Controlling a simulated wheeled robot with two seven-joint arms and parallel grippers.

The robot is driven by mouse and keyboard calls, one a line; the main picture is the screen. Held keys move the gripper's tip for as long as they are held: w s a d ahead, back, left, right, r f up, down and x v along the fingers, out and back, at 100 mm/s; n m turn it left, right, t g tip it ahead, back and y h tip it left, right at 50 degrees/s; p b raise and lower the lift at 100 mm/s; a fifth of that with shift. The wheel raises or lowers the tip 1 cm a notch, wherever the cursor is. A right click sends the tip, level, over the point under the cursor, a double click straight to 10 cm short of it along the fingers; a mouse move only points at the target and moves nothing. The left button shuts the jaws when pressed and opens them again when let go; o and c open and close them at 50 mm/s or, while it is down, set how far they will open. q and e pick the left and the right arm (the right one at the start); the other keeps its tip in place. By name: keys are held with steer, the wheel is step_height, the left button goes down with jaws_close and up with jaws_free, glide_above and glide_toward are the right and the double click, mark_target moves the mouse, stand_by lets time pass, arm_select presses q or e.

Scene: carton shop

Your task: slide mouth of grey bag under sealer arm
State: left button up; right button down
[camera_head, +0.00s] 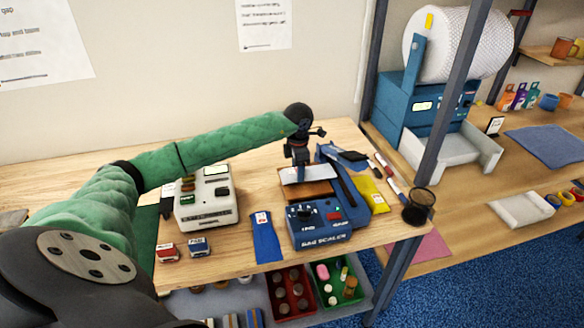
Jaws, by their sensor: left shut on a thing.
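The blue bag sealer (321,224) stands near the front edge of the wooden table, with knobs and a red button on its front. Its dark sealer arm (343,186) slants up and back along the right side. My left gripper (298,169) points down just left of the sealer arm, shut on the pale grey bag (309,174). The bag lies flat just behind the sealer body, over a brown flat surface. The fingertips are small and partly dark, and I cannot tell whether the bag's mouth is under the sealer arm. My right gripper is out of view.
A yellow bag (371,194) lies right of the sealer and a blue pouch (265,238) left of it. A pale boxy device (205,198) stands further left. A black mesh cup (419,206) is at the right edge, near a dark shelf post (455,90).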

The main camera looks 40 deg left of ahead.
mark_target(306, 169)
arm_select(q)
steer(key=shift+w+d+f, duration=0.1)
steer(key=shift+w+d, duration=0.25)
steer(key=shift+w, duration=0.1)
steer(key=shift+w+d+f, duration=0.15)
steer(key=shift+w, duration=0.05)
steer(key=shift+w+d+b, duration=0.35)
steer(key=shift+w+b, duration=0.05)
steer(key=shift+w+d, duration=0.1)
steer(key=shift+f, duration=0.1)
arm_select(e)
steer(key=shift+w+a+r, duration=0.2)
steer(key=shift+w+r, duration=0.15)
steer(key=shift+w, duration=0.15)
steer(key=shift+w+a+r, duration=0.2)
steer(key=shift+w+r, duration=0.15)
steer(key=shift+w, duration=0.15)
arm_select(q)
steer(key=shift+f+b, duration=0.1)
steer(key=shift+b, duration=0.35)
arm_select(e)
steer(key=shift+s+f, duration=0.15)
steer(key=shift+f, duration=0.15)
